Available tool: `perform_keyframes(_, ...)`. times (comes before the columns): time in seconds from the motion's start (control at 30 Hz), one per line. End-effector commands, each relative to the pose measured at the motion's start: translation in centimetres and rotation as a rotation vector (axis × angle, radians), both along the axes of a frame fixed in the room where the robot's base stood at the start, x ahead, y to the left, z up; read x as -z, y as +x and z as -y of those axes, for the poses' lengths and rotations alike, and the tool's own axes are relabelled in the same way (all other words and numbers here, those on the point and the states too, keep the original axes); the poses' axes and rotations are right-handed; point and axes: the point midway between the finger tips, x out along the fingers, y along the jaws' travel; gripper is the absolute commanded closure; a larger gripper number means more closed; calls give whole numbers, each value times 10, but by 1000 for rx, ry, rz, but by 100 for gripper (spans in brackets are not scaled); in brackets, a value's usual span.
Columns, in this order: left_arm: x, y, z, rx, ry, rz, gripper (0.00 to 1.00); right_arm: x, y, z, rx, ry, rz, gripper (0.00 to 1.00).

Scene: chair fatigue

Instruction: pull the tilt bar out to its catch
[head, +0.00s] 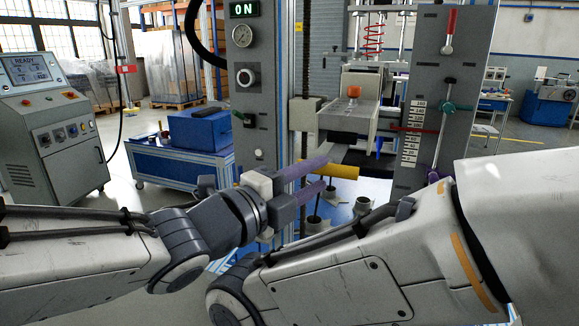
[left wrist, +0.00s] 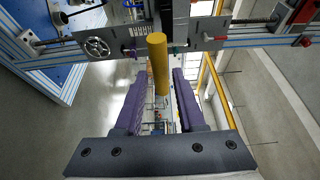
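The yellow round bar (head: 337,170), the only bar here that fits the tilt bar, sticks out below the grey seat block of the test rig. My left gripper (head: 321,176) is open at its near side, purple fingers pointing toward it. In the left wrist view the bar (left wrist: 158,62) lies in line with the gap between the two purple fingers (left wrist: 158,85), its near end showing between the tips. A gap shows on each side, and the fingers are not closed on it. The catch cannot be made out. My right arm crosses the lower right; its gripper is out of sight.
Grey rig panels (head: 262,100) stand left and right of the bar; the right one (head: 440,90) carries a red lever, a teal knob and a purple handle. A blue toolbox (head: 200,130) sits on a cart at left. A control console (head: 48,125) stands further left.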

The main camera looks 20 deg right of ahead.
Motion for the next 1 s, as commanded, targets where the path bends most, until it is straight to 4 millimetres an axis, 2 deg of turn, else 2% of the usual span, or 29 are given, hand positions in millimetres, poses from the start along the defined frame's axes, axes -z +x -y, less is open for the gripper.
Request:
perform_keyframes(0.1, -3, -10, -24, -4, -2, 1, 61, -6, 0, 0, 0, 0, 0, 100)
perform_keyframes(0.33, -1, -23, -52, -3, 0, 1, 61, -10, 0, 0, 0, 0, 0, 100)
perform_keyframes(0.87, 0, -25, -57, -2, 1, -1, 61, -11, 0, 0, 0, 0, 0, 100)
perform_keyframes(1.0, 11, -16, -63, -56, 12, -78, 61, -11, 0, 0, 0, 0, 0, 100)
